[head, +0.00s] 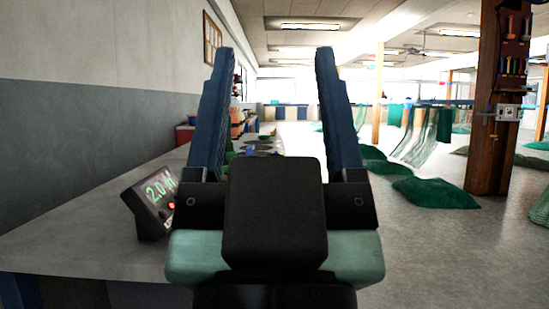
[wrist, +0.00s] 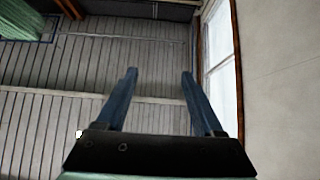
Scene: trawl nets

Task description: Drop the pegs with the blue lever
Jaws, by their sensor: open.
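My gripper (head: 275,57) is open and empty, its two long blue fingers pointing up and forward in the head view. The wrist view also shows my gripper (wrist: 159,74) with its fingers spread and nothing between them. I cannot make out a blue lever or pegs for certain. A small metal box (head: 509,112) with a part sticking out to its left is on the wooden post (head: 487,165) at the right, well away from my gripper. A small blue item (head: 251,150) lies on the bench beyond my gripper, too small to identify.
A long grey bench (head: 95,235) runs along the left wall, with a black digital display (head: 152,205) on it. Green net heaps (head: 436,193) lie on the floor at the right, and nets (head: 415,135) hang behind. Open floor (head: 420,255) lies right of my gripper.

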